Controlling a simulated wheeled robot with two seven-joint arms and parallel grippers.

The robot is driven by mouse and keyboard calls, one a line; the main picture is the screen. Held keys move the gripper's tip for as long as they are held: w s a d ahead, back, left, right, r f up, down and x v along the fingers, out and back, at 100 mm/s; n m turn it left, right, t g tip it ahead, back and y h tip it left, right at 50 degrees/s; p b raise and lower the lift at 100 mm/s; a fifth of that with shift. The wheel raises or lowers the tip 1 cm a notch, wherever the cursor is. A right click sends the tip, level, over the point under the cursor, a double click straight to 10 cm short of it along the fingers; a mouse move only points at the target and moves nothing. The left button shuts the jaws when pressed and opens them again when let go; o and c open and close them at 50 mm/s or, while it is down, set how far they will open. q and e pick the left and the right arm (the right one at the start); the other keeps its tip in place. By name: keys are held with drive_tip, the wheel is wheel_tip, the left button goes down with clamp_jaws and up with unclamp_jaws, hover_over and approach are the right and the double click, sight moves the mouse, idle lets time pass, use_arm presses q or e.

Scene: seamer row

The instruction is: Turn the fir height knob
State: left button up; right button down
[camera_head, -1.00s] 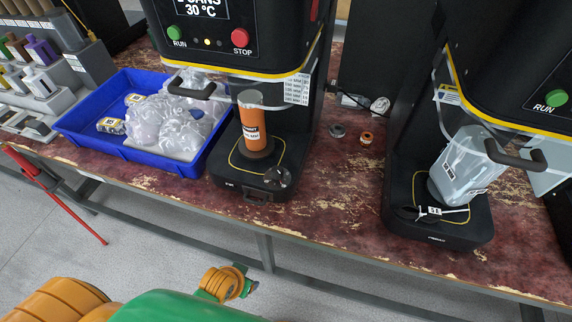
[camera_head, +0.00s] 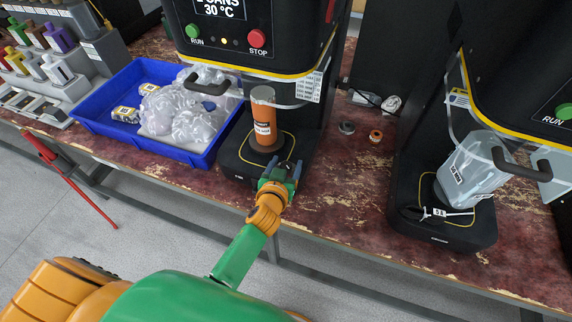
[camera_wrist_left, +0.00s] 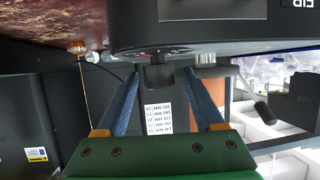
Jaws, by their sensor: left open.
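The fir machine is the middle one, with a black base (camera_head: 235,165) and an upright orange cylinder (camera_head: 265,130) on it. In the left wrist view, which looks upside down, a lettered label (camera_wrist_left: 294,4) shows on the base. A dark knob (camera_wrist_left: 157,76) sticks out from the base there. My left gripper (camera_head: 283,168) is at the base's front right and hides the knob in the head view. Its blue fingers are open, one on each side of the knob, with gaps visible between. My right gripper is not in view.
A blue bin (camera_head: 190,152) with clear bags stands left of the machine. Two small round parts, one grey (camera_head: 346,127) and one orange (camera_head: 375,136), lie on the bench to the right. A second machine (camera_head: 440,225) holding a clear tilted container (camera_head: 474,170) stands farther right.

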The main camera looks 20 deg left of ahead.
use_arm(q)
clamp_jaws()
drive_tip(key=shift+r+m+h+p, duration=0.3)
drive_tip(key=shift+m+h+p, duration=0.35)
drive_tip(key=shift+p, duration=0.5)
drive_tip(key=shift+f+h, duration=0.15)
drive_tip(key=shift+h, duration=0.2)
drive_tip(key=shift+f, duration=0.1)
unclamp_jaws()
drive_tip(key=v, duration=0.7)
drive_tip(key=shift+p, duration=0.45)
drive_tip(key=shift+d, duration=0.1)
